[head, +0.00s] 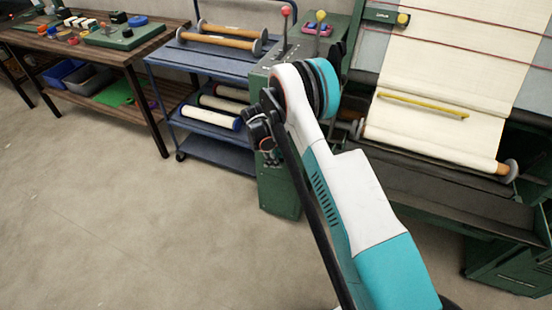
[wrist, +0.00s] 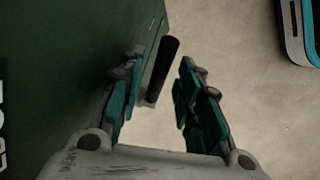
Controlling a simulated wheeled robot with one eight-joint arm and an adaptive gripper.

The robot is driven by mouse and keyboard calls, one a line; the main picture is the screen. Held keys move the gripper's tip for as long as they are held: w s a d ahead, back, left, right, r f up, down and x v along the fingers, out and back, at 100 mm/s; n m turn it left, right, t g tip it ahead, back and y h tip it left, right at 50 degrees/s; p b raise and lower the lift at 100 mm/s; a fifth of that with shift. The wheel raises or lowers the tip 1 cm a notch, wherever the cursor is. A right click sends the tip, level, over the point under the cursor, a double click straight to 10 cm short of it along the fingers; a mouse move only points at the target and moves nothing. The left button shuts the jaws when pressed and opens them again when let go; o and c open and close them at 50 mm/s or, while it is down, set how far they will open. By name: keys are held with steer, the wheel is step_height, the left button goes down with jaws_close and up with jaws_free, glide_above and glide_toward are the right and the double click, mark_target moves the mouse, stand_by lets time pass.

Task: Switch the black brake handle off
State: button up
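In the wrist view, the black brake handle (wrist: 163,68) is a short dark bar beside the dark green machine side. My gripper (wrist: 160,64) is open, with one finger on each side of the handle in the picture. No contact between the fingers and the handle can be seen, and their distance in depth is hard to tell. The left finger is close to the green panel. In the head view, my arm reaches to the green control box (head: 277,190); the black handle and my fingers cannot be made out there.
The control box has a red-knobbed lever (head: 286,12) and a yellow-knobbed lever (head: 321,17) on top. A blue cart (head: 215,152) with rolls stands to its left, and a loom with cream cloth (head: 440,85) to its right. The floor (head: 130,230) in front is clear.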

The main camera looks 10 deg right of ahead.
steer(key=shift+r, duration=0.15)
steer(key=v, duration=1.1)
steer(key=shift+a+r, duration=0.2)
steer(key=shift+r, duration=0.15)
